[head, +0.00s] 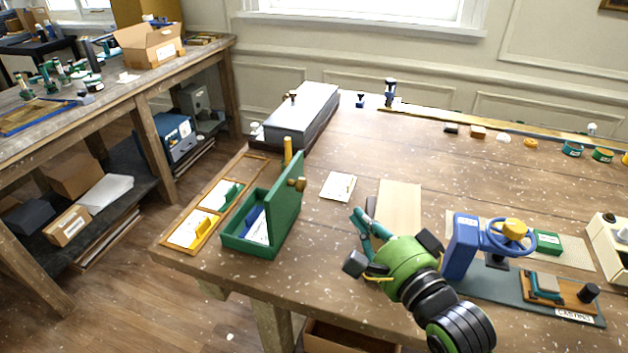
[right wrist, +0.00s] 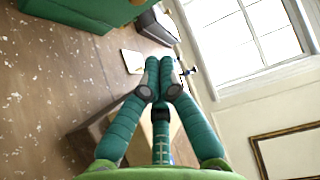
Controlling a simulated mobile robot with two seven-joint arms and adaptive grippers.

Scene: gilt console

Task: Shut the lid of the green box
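The green box (head: 248,245) stands near the table's left front edge with papers and something blue inside. Its green lid (head: 285,205) stands up, open, on the box's right side, with a brass knob (head: 297,184) near its top. My right gripper (head: 359,220) is to the right of the box, apart from it, over the table. In the right wrist view its teal fingertips (right wrist: 161,72) are together with nothing seen between them. Part of the green box (right wrist: 85,12) shows at that view's upper left. My left gripper is not in view.
A wooden tray of cards (head: 190,232) lies left of the box. A white card (head: 338,187) and a pale board (head: 399,205) lie right of it. A blue press with a wheel (head: 462,248) stands right of my gripper. A grey case (head: 300,112) is behind.

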